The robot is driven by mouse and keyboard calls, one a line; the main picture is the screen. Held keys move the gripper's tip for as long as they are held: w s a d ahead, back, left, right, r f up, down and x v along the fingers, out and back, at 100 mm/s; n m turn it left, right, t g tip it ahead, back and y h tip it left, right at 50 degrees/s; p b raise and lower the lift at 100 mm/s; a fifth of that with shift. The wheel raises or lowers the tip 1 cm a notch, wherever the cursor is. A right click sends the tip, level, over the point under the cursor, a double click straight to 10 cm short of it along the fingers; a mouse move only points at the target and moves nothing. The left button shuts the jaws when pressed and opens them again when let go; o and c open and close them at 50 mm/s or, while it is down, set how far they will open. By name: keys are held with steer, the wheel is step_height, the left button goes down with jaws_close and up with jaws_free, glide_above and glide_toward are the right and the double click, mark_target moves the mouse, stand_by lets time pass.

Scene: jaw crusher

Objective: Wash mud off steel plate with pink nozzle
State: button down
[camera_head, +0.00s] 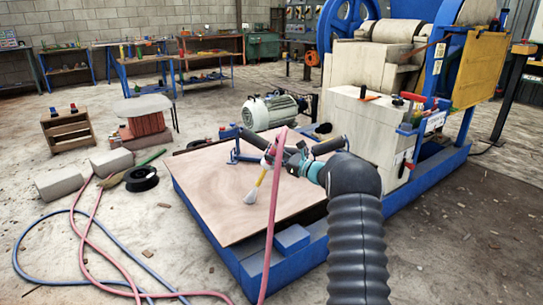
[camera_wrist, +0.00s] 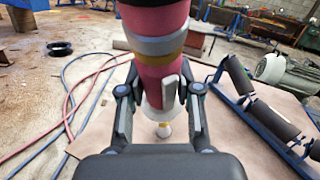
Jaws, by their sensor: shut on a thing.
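My gripper (camera_head: 278,152) is above a flat tan plate (camera_head: 205,185) that lies on a blue base. In the wrist view its fingers (camera_wrist: 160,92) are shut on the pink nozzle (camera_wrist: 155,62), one on each side. The nozzle is pink with grey and gold bands and a pale flared lower end. In the head view a yellow and white part (camera_head: 255,188) slants down below the gripper towards the plate. The pink hose (camera_head: 272,215) runs down from the gripper to the floor. I cannot make out a distinct mud patch or water spray.
The large crusher (camera_head: 375,75) is behind on the right. Pink and blue hoses (camera_head: 75,225) lie on the floor at left, near grey blocks (camera_head: 60,182) and a black reel (camera_head: 142,178).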

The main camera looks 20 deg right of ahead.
steer(key=shift+s+d, duration=1.15)
steer(key=shift+s, duration=2.45)
steer(key=shift+s+a, duration=1.5)
steer(key=shift+a, duration=3.35)
steer(key=w+a, duration=0.3)
steer(key=w, duration=0.6)
steer(key=shift+w+b, duration=0.15)
steer(key=shift+b, duration=0.25)
